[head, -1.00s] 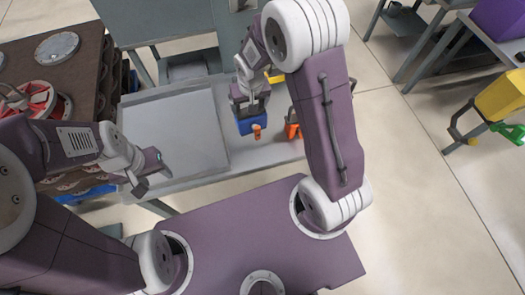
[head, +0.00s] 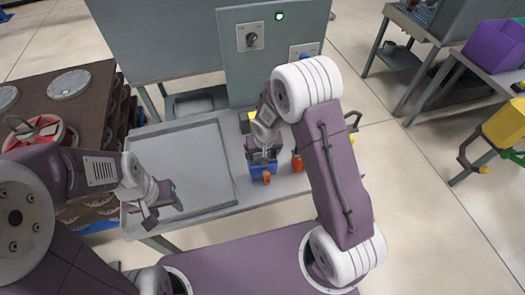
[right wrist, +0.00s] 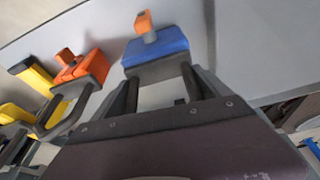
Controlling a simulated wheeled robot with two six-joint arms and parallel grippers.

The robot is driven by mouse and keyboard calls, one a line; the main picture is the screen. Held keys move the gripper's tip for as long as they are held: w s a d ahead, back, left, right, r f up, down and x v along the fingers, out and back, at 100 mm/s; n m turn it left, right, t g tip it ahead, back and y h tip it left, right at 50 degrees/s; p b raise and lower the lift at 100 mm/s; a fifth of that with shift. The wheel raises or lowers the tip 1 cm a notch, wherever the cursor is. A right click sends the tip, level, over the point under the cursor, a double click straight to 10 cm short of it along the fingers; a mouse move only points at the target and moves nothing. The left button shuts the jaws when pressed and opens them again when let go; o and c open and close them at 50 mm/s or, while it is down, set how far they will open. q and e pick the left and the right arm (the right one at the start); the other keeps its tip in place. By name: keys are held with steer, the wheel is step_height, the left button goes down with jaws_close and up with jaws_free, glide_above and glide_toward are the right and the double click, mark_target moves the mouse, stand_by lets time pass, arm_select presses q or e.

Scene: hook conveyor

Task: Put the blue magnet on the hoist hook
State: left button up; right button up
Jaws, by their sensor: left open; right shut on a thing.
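The blue magnet (head: 263,171) is a blue block with an orange-tipped knob, at the right of the grey table in the head view. Whether the block touches the table I cannot tell. My left gripper (head: 164,212) is open and empty above the tray's near left part. I cannot make out the hoist hook clearly in either view.
An orange piece (head: 297,161) stands close right of the blue magnet; a yellow piece (right wrist: 38,77) is near it. A flat grey tray (head: 185,165) fills the table's left. A grey control cabinet (head: 275,60) stands behind. A yellow block with a dark bent arm (head: 507,125) is far right.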

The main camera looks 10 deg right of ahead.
step_height(320, 180, down, 3)
steer(key=shift+r+b, duration=0.1)
steer(key=shift+b, duration=0.55)
steer(key=shift+w, duration=0.1)
steer(key=shift+f, duration=0.25)
steer(key=o, duration=1.9)
steer(key=shift+s, duration=0.2)
